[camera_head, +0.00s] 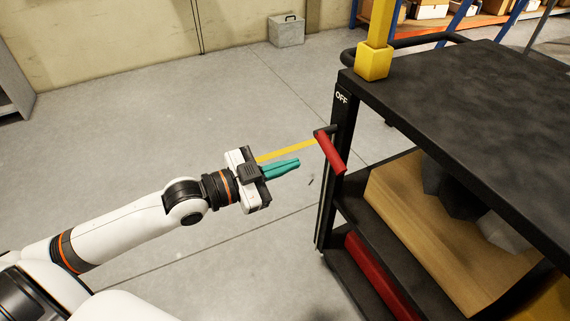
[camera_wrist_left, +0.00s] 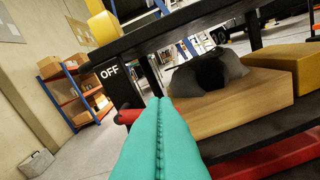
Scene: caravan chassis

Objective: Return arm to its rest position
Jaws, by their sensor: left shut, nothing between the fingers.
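My left arm reaches in from the lower left of the head view. Its gripper (camera_head: 283,168) has teal fingers that are shut, with nothing between them. The fingers point right, toward the black cart, and stay apart from it. In the left wrist view the shut teal fingers (camera_wrist_left: 160,120) fill the lower middle. A red lever handle (camera_head: 331,152) juts from the cart's post beside the OFF label (camera_head: 341,98). The lever also shows in the left wrist view (camera_wrist_left: 126,116), partly hidden by the fingers. My right gripper is not in view.
The black cart (camera_head: 470,90) fills the right side, with a yellow post (camera_head: 378,40) at its corner. Its lower shelf holds a wooden box (camera_head: 425,235) and dark objects. A grey case (camera_head: 286,30) stands by the wall. The floor around my left arm is clear.

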